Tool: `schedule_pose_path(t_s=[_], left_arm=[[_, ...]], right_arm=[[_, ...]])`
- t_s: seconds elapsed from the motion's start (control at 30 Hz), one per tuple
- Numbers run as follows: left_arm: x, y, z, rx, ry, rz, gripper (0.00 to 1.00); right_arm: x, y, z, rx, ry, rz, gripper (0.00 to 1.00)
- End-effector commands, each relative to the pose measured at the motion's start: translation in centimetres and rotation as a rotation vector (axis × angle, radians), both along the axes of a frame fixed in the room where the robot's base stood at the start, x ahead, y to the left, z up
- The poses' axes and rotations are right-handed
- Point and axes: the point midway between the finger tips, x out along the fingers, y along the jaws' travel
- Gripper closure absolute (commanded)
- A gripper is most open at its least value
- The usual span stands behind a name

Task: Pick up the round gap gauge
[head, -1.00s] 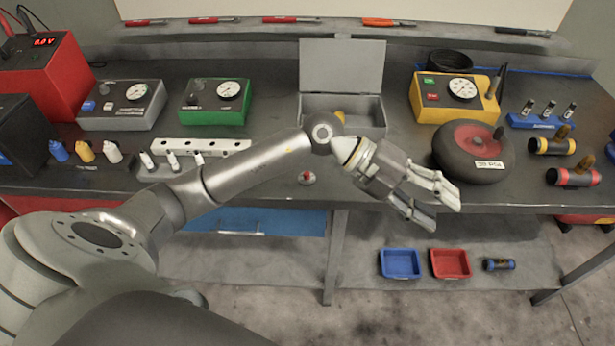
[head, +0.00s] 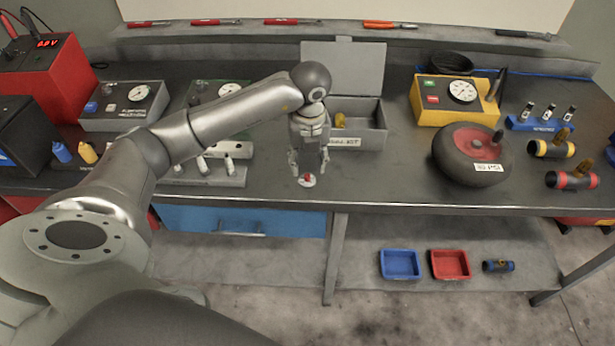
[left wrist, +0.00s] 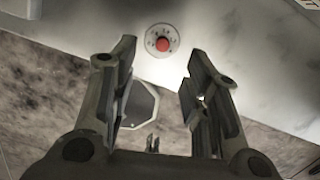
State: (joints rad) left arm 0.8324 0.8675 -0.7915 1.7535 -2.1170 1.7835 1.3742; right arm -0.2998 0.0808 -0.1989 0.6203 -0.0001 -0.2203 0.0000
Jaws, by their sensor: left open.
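The round gap gauge (head: 306,180) is a small pale disc with a red knob in its middle. It lies on the workbench near the front edge. In the left wrist view the gauge (left wrist: 162,41) shows marks around the red knob, beyond the fingertips and between their lines. My left gripper (head: 309,172) points down at the gauge in the head view. Its jaws are open and empty in the left wrist view (left wrist: 158,68), and the gauge is apart from both fingers there. My right gripper is in neither view.
A grey open box (head: 362,128) with a raised lid stands behind and right of my gripper. A dark wheel with a red hub (head: 470,155) lies to the right. The bench between box and wheel is clear.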

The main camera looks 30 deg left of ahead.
Motion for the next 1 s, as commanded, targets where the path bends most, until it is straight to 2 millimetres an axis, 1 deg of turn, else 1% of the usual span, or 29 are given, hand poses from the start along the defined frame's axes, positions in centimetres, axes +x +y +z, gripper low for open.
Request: schedule_pose_path(t_s=[0.13,0.23,0.37,0.4,0.5,0.6,0.77,0.8,0.87,1.0], left_arm=[[0.1,0.1,-1.1,0.000,0.001,0.000,0.57],[0.3,0.2,-1.9,-0.001,0.003,0.000,0.57],[0.8,0.5,-3.7,-0.002,0.004,0.000,0.57],[0.8,0.6,-4.4,-0.001,0.004,-0.001,0.57],[0.9,0.7,-5.6,-0.001,0.002,-0.002,0.57],[1.0,0.7,-6.1,0.000,0.000,-0.002,0.57],[1.0,0.7,-6.2,-0.001,-0.001,-0.002,0.57],[1.0,0.7,-6.1,-0.001,-0.001,-0.002,0.58],[1.0,0.7,-6.1,-0.001,-0.001,-0.002,0.66],[1.0,0.7,-6.1,-0.001,-0.001,-0.002,0.84]], right_arm=[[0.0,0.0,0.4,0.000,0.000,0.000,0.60],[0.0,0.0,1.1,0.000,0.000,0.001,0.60],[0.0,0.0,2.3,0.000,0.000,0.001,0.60],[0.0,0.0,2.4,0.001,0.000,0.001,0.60],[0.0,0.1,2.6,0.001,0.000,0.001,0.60],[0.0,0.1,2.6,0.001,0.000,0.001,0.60],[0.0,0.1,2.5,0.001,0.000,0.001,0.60],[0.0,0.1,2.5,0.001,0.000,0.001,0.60],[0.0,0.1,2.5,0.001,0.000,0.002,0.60],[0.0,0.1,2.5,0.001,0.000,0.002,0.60]])
